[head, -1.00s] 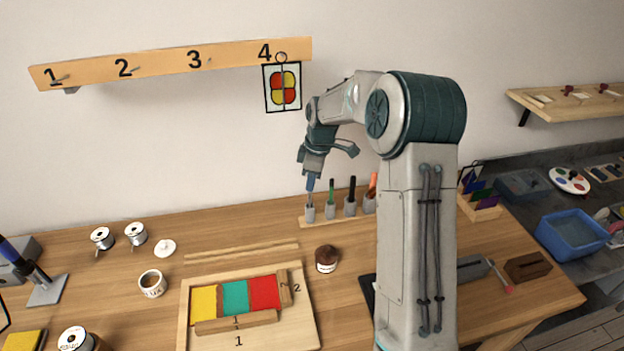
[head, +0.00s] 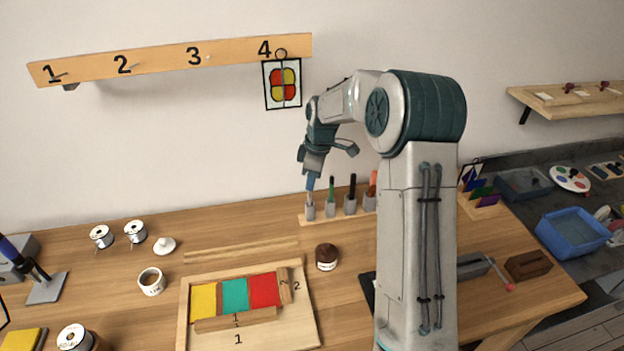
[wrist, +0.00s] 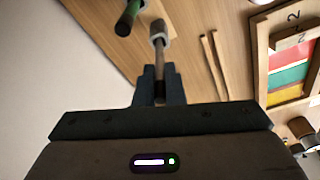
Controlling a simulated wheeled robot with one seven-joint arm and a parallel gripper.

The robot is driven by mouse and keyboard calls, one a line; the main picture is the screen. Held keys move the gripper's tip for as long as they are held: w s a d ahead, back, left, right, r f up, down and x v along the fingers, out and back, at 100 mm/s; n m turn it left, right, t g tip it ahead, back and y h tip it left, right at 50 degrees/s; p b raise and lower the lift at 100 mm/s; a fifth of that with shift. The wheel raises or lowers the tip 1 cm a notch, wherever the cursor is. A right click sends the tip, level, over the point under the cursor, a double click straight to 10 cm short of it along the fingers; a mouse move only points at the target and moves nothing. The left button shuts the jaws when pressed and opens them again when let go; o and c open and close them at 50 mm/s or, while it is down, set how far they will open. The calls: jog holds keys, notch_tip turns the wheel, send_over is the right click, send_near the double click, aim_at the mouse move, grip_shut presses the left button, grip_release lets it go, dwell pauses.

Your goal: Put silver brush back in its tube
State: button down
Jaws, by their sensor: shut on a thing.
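My gripper (head: 312,182) is above the left end of the tube rack (head: 340,217) in the head view and is shut on the silver brush (head: 311,195). The brush points down toward the leftmost grey tube (head: 310,212). In the wrist view my gripper (wrist: 160,88) has the thin brush (wrist: 159,66) between its fingers, and the brush's far end meets the mouth of the tube (wrist: 158,34). It looks lined up and at least at the opening; how deep it sits I cannot tell.
Beside that tube stand grey tubes with a green brush (head: 332,188), a black brush (head: 352,187) and an orange one (head: 373,185), close to my gripper. A brown jar (head: 326,257) and a panel tray (head: 305,325) are in front. A framed glass piece (head: 282,84) hangs above.

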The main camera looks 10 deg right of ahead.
jog(key=shift+f+b, duration=0.7)
jog(key=shift+f, duration=0.4)
jog(key=c, duration=0.9)
grip_release()
jog(key=shift+c, duration=0.2)
jog(key=shift+r+p, duration=2.35)
jog(key=shift+r, duration=1.2)
